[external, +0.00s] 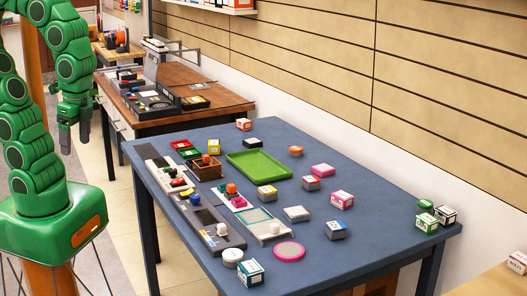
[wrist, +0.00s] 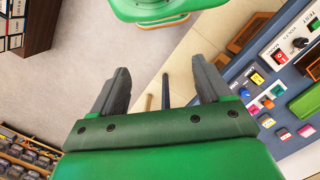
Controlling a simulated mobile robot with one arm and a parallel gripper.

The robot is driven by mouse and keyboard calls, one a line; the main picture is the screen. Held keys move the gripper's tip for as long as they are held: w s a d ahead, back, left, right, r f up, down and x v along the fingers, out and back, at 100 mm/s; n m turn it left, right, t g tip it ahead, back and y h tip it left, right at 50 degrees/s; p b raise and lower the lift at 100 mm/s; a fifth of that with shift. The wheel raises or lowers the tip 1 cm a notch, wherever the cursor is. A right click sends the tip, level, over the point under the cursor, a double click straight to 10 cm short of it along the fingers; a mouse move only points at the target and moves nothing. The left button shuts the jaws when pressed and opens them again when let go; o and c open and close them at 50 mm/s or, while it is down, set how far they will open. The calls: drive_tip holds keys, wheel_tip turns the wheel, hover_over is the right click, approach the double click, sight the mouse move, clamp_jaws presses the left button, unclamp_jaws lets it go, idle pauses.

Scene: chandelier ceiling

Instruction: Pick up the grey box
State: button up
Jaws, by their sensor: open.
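Several small grey box-like things stand on the blue table (external: 390,190), and I cannot tell which one is the grey box. One pale grey box (external: 297,214) lies right of the table's middle. A dark grey box with a whitish top (external: 252,143) is at the far side. My gripper (external: 75,138) hangs left of the table, well apart from these boxes. In the wrist view my gripper (wrist: 160,66) is open, with nothing between its fingers and the floor below.
A green tray (external: 259,164), a brown box (external: 207,170) and control panels (external: 205,224) share the table. Several small coloured boxes and a pink round thing (external: 289,251) stand around them. A wooden bench (external: 190,100) is behind. The panelled wall (external: 440,110) borders the table's far side.

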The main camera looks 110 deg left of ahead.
drive_tip(key=w+a+n, duration=0.1)
drive_tip(key=w+a, duration=0.1)
drive_tip(key=w, duration=0.5)
drive_tip(key=w+a+n, duration=0.1)
drive_tip(key=w+a, duration=0.2)
drive_tip(key=w, duration=0.5)
drive_tip(key=n+t, duration=0.2)
drive_tip(key=n, duration=0.5)
hover_over(267, 189)
wheel_tip(267, 189, down, 18)
drive_tip(key=shift+s+r, duration=0.1)
drive_tip(key=shift+a+f, duration=0.35)
drive_tip(key=shift+a, duration=0.15)
drive_tip(key=shift+f, duration=0.3)
drive_tip(key=shift+d+f, duration=0.15)
drive_tip(key=shift+f, duration=1.05)
drive_tip(key=shift+d+f, duration=0.2)
drive_tip(key=shift+f, duration=0.95)
drive_tip(key=shift+d+f, duration=0.15)
drive_tip(key=shift+f, duration=1.05)
